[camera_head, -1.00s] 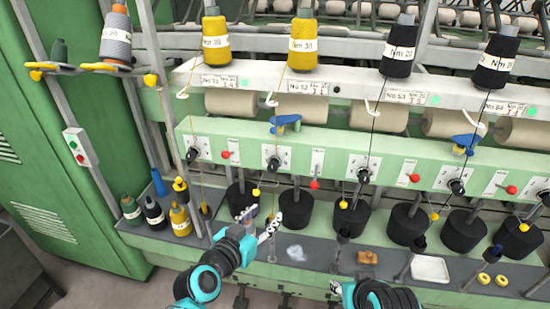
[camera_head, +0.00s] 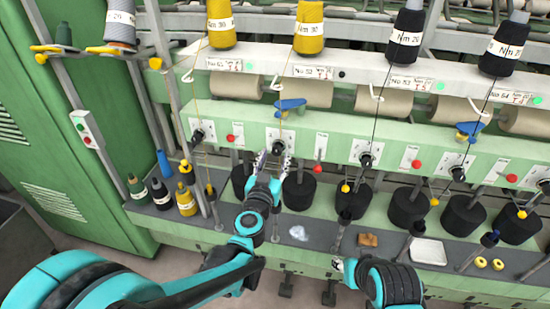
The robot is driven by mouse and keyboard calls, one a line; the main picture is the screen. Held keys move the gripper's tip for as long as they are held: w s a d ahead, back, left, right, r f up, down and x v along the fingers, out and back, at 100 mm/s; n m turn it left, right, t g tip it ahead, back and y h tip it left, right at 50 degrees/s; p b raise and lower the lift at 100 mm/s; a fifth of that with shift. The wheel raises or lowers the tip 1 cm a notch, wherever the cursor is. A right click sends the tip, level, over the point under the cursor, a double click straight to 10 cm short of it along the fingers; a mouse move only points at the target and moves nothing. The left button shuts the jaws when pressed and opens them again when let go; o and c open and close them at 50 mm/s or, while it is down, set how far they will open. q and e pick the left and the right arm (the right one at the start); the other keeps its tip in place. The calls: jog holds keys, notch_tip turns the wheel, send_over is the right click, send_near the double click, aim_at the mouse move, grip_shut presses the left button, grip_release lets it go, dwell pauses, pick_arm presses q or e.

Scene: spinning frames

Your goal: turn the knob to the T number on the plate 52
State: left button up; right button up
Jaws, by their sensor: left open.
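The plate No 52 (camera_head: 310,71) is on the white rail below a yellow yarn cone. Its small red T number is hard to read. The black knob (camera_head: 279,144) sits on a white dial (camera_head: 288,134) on the green panel below this plate. My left gripper (camera_head: 273,158) is open, with its fingers pointing up at the dial and one finger to each side just below the knob. I cannot tell whether they touch it. The knob's exact pointing is partly unclear. My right gripper (camera_head: 337,266) shows only a small part at the bottom, beside its dark forearm.
A blue lever (camera_head: 290,104) sits above the knob. A red ball handle (camera_head: 317,168) is to the right, and another dial with a knob (camera_head: 202,133) is to the left. Dark cylinders (camera_head: 298,192) hang below the panel. A grey shelf (camera_head: 320,225) carries small bobbins and trays.

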pick_arm(q)
jog(key=shift+w, duration=0.35)
grip_shut()
jog(key=shift+n, duration=0.3)
